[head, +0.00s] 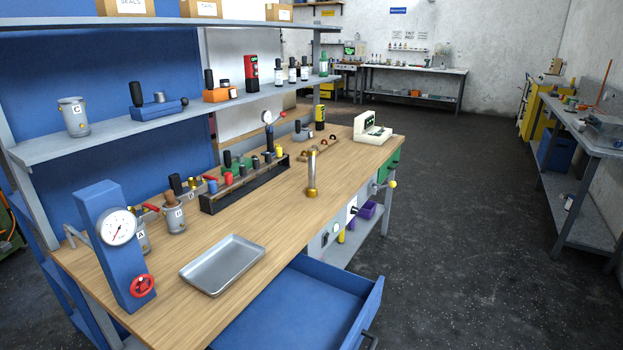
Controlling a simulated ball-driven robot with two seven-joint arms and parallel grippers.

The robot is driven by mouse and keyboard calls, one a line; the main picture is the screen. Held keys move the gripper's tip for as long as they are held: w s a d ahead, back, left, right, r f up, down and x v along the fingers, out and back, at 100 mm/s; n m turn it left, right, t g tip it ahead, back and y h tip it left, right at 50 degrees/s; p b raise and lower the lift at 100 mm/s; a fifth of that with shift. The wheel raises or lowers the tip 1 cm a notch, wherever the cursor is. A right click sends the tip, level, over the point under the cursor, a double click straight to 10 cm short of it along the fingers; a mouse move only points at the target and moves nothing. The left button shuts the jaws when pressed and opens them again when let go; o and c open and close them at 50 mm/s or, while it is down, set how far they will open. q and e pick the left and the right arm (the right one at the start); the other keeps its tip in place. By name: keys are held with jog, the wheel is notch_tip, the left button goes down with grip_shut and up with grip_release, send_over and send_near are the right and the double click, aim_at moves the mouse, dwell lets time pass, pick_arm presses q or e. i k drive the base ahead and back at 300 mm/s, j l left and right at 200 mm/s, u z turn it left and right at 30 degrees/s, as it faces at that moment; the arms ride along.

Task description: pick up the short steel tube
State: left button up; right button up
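A slim upright tube (312,172) stands on the wooden workbench (283,215), near its front edge and right of the middle. Its body looks like steel, with brass-coloured ends, the lower one wider. It is the only clear steel tube I can make out on the bench top, and nothing touches it. Neither of my grippers shows in the head view.
A metal tray (222,264) lies left of the tube, near an open blue drawer (310,305). A blue gauge stand (110,240) is at the left end. A black rack (245,185) with coloured-topped items stands behind. A white device (372,130) sits further right.

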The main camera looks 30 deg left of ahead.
aim_at(312, 191)
jog(key=u, duration=0.45)
jog(key=i+l+u, duration=0.15)
jog(key=u, duration=0.2)
jog(key=i+l+u, duration=0.2)
jog(key=u, duration=0.15)
jog(key=i+l+u, duration=0.15)
jog(key=u, duration=0.25)
jog(key=i+l+u, duration=0.15)
jog(key=l, duration=0.5)
jog(key=i+l+u, duration=0.2)
jog(key=l, duration=0.4)
jog(key=i+l+u, duration=0.15)
jog(key=l, duration=0.55)
jog(key=l+u, duration=0.2)
jog(key=l, duration=0.45)
jog(key=i, duration=0.05)
